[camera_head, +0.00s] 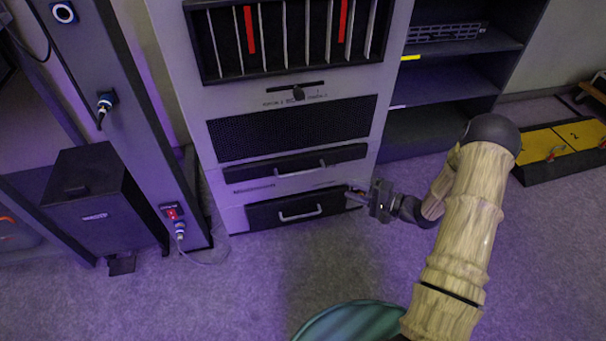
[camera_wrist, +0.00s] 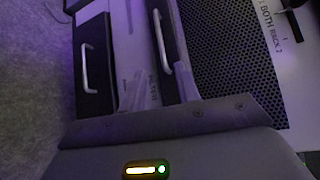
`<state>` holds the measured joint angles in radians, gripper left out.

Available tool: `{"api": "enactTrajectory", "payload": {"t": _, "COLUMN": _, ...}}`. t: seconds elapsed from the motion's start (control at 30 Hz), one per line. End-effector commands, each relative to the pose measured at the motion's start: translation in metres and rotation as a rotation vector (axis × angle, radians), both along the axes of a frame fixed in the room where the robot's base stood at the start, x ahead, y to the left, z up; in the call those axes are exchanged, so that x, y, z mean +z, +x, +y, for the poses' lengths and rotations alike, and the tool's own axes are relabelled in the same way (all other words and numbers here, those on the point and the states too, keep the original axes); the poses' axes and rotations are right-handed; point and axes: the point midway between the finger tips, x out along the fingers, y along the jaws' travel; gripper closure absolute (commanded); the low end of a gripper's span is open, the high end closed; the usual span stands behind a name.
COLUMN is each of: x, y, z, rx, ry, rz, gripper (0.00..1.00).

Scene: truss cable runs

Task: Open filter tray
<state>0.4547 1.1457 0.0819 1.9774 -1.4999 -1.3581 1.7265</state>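The grey cabinet has two black drawer fronts low down, each with a pale bar handle. The upper front (camera_head: 262,171) has its handle (camera_head: 300,171) near the middle; the lower front (camera_head: 275,212) has its handle (camera_head: 301,215). Both look shut. In the wrist view, turned sideways, the lower handle (camera_wrist: 85,68) and upper handle (camera_wrist: 160,40) show. My gripper (camera_head: 351,194) is by the cabinet's lower right, fingers apart and empty, away from both handles.
A mesh panel (camera_head: 290,129) and a rack with red strips (camera_head: 290,40) are above the drawers. A dark box (camera_head: 100,200) and a post with cables stand left. Open shelves (camera_head: 440,85) and yellow numbered panels (camera_head: 560,140) are right. Floor before the drawers is clear.

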Motion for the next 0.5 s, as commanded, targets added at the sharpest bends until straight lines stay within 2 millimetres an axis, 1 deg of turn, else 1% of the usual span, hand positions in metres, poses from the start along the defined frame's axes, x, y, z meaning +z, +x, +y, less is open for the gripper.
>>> {"api": "enactTrajectory", "payload": {"t": 0.17, "x": -0.003, "y": 0.006, "z": 0.012, "rx": 0.002, "ry": -0.001, "rz": -0.001, "gripper": 0.68}}
{"api": "enactTrajectory", "payload": {"t": 0.27, "x": -0.006, "y": 0.012, "z": 0.024, "rx": 0.003, "ry": -0.001, "rz": -0.001, "gripper": 0.68}}
{"api": "enactTrajectory", "payload": {"t": 0.5, "x": -0.013, "y": 0.032, "z": 0.061, "rx": 0.004, "ry": -0.002, "rz": -0.003, "gripper": 0.68}}
